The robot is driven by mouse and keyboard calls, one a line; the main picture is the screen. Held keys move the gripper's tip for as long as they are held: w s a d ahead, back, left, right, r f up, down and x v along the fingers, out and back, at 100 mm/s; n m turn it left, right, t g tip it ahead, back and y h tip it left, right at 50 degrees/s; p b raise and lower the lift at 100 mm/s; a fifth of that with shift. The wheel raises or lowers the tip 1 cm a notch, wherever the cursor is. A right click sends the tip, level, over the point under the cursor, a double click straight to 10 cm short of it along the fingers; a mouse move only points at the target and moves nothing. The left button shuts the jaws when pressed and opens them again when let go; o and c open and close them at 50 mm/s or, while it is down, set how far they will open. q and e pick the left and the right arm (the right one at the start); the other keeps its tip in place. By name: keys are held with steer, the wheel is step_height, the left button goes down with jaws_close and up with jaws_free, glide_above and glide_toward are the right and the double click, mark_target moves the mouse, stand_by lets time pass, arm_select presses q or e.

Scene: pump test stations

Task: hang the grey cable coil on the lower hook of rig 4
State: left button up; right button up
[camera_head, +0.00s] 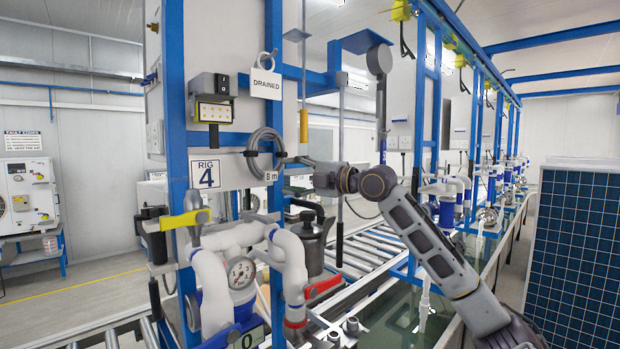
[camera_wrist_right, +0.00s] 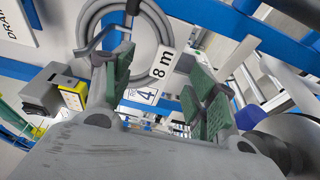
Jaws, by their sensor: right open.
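The grey cable coil (camera_head: 277,136) is a round bundle against the front of rig 4 (camera_head: 206,175), with a white "8 m" tag (camera_wrist_right: 162,62). It appears to hang at a short peg-like hook (camera_head: 245,153) below the "DRAINED" sign; their contact is not clear. My right gripper (camera_head: 287,160) is at the coil's right side. In the right wrist view, its green-padded fingers (camera_wrist_right: 165,90) are apart with nothing held between them. The coil (camera_wrist_right: 88,30) lies just beyond the fingertips there. My left gripper is not in view.
The "DRAINED" sign (camera_head: 266,84) hangs on an upper hook (camera_head: 267,58). A yellow-faced box (camera_head: 213,111) is left of the coil. White pipes (camera_head: 290,260), a gauge (camera_head: 241,272) and a yellow valve handle (camera_head: 185,220) stand below. A blue post (camera_head: 274,100) runs behind the coil.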

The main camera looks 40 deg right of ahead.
steer(key=shift+v, duration=2.4)
